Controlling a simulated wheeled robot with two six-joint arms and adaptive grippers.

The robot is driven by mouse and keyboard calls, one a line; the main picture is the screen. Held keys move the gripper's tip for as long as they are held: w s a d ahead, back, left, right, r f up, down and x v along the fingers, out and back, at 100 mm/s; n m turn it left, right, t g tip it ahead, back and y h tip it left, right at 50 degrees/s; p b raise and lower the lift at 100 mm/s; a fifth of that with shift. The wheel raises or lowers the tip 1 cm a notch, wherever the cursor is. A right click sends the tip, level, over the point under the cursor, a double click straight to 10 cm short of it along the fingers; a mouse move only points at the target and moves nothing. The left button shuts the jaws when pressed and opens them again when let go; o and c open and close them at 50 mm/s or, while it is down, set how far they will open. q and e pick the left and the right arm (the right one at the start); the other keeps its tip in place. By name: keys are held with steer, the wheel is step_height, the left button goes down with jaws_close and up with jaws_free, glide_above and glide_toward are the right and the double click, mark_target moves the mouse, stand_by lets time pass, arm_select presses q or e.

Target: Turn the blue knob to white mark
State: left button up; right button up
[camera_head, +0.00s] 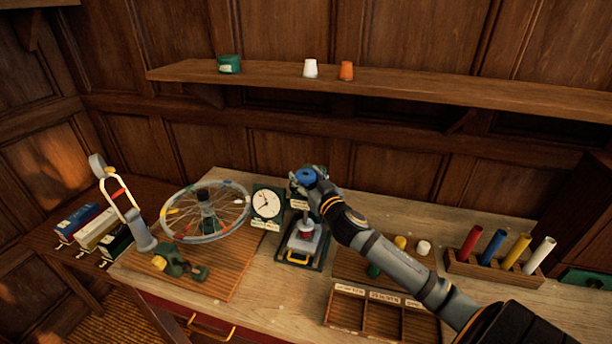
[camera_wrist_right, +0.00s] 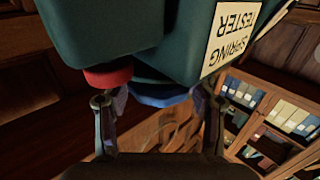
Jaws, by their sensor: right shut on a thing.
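The blue knob (camera_head: 306,176) is on the upper part of the dark green spring tester (camera_head: 316,262). In the right wrist view the knob (camera_wrist_right: 160,95) is a blue disc under the green housing, between the two fingers of my right gripper (camera_wrist_right: 158,106). My right gripper is shut on the blue knob, its arm reaching in from the lower right in the head view. The housing's white label (camera_wrist_right: 236,38) reads "SPRING TESTER". A red part (camera_wrist_right: 108,76) is beside the knob. I cannot make out a white mark or the knob's pointer. My left gripper is not in view.
A clock (camera_head: 267,203) and a spoked wheel (camera_head: 205,212) stand left of the tester. A compartment tray (camera_head: 382,319) and a rack of coloured tubes (camera_head: 495,268) are on the right. A wooden shelf (camera_head: 420,91) with small cups hangs above.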

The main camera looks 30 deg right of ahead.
steer(key=shift+d+r+n+y, duration=0.15)
steer(key=shift+n+y, duration=0.45)
steer(key=shift+y, duration=0.4)
steer(key=n+y+p, duration=0.1)
steer(key=y+p, duration=0.1)
steer(key=p, duration=0.1)
steer(key=n+y+p, duration=0.1)
steer(key=y+p, duration=0.1)
steer(key=p, duration=0.1)
steer(key=n+y+p, duration=0.1)
steer(key=p, duration=0.2)
steer(key=shift+w+r+n+g+y, duration=0.1)
steer(key=shift+r+n+g+y, duration=0.2)
steer(key=shift+r+n+y, duration=0.1)
steer(key=n+g+y+b, duration=0.1)
steer(key=n+y+b, duration=0.1)
steer(key=f+n+g+y+b, duration=0.1)
steer(key=y+b, duration=0.2)
steer(key=shift+f+n, duration=0.2)
steer(key=shift+n, duration=0.2)
steer(key=shift+r+n+g+y+b, duration=0.2)
steer(key=shift+n+g+y+b, duration=0.2)
steer(key=shift+g+y+b, duration=0.4)
steer(key=o, duration=1.2)
steer(key=shift+c, duration=0.2)
steer(key=shift+f, duration=0.1)
